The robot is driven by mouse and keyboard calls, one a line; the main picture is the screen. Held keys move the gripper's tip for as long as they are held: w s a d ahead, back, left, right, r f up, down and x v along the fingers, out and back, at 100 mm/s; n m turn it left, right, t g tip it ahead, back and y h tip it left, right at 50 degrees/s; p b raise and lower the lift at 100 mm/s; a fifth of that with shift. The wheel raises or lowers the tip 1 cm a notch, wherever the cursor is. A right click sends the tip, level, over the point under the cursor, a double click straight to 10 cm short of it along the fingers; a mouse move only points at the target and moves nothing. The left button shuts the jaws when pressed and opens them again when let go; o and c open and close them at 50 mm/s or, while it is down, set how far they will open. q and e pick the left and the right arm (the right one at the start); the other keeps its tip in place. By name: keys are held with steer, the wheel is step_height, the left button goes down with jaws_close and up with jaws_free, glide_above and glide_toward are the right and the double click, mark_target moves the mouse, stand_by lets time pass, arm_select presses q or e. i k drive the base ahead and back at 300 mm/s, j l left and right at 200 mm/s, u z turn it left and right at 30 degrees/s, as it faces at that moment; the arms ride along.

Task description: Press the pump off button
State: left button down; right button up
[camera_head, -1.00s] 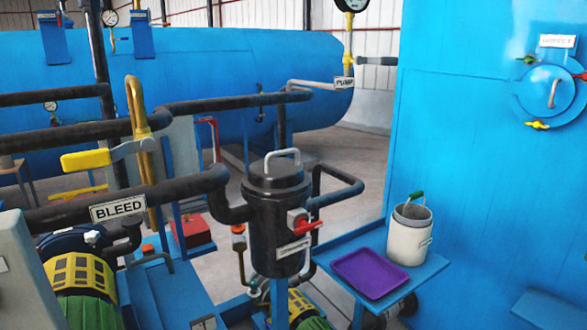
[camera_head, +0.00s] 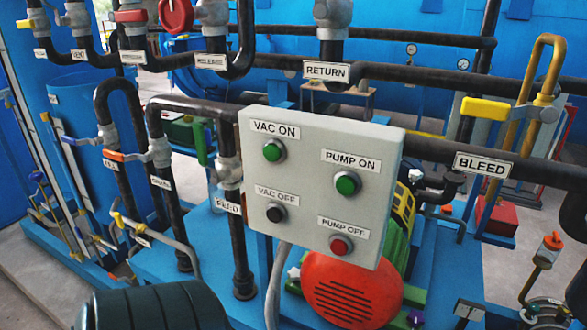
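A light grey control box (camera_head: 318,190) stands near the middle of the head view, its face towards me. The red pump off button (camera_head: 340,245) is at its lower right, under a "PUMP OFF" label (camera_head: 343,228). The green pump on button (camera_head: 347,184) is above it. The green vac on button (camera_head: 273,151) is at upper left and the black vac off button (camera_head: 275,213) at lower left. Nothing covers the buttons. Neither of my grippers shows in the view.
Black pipes with valves stand left of the box, including the feed pipe (camera_head: 231,210). The bleed pipe (camera_head: 440,153) runs right from behind it. A red motor cover (camera_head: 350,292) is just below the box. A dark ribbed cylinder (camera_head: 155,308) is at the bottom left.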

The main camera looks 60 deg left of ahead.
mark_target(339, 247)
steer(key=u, duration=0.4)
steer(key=j+u, duration=0.15)
steer(key=u, duration=0.2)
steer(key=k+j+u, duration=0.1)
steer(key=u, duration=0.7)
